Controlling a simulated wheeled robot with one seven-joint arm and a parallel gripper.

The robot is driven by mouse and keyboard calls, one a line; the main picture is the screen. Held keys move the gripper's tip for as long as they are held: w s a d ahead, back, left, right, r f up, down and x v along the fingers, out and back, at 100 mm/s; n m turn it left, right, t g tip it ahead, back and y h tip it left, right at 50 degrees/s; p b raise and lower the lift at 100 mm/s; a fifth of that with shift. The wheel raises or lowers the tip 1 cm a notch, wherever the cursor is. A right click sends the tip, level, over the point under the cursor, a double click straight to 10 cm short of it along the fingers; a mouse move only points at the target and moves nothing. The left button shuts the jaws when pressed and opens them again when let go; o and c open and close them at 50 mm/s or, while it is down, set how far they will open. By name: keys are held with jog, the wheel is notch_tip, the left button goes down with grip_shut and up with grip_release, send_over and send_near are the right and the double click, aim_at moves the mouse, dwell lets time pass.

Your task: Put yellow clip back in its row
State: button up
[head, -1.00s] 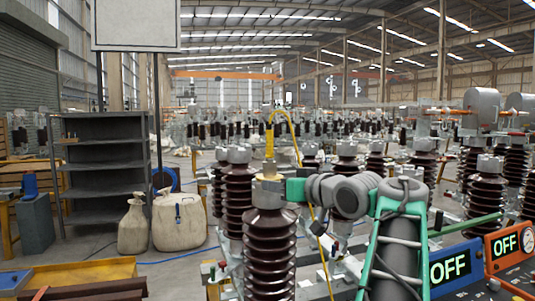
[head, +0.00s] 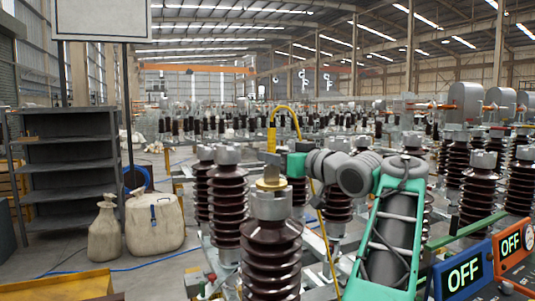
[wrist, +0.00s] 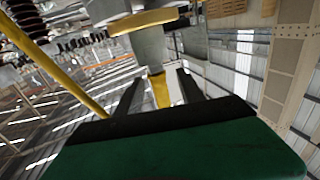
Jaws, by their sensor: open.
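The yellow clip (head: 271,139) is a slim upright piece with a yellow cable looping from its top, seen in the head view near the top of the closest brown insulator. In the wrist view a yellow part of it (wrist: 160,90) shows between the two dark fingers of my gripper (wrist: 159,79), which are open. I cannot tell whether either finger touches it. My gripper's green body (head: 296,165) is just right of the clip in the head view. The closest insulator (head: 271,240) has a grey cap with a brass disc (head: 271,184). The clip's lower end is hidden.
More brown insulators (head: 226,200) stand close on both sides. Two boxes reading OFF, one blue (head: 462,272) and one orange (head: 511,242), are at right. Shelves (head: 70,165) and sacks (head: 154,222) are at left.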

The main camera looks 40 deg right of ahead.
jog(key=w+p, duration=0.1)
jog(key=w, duration=0.4)
jog(key=shift+d, duration=0.15)
jog(key=shift+s, duration=0.15)
grip_shut()
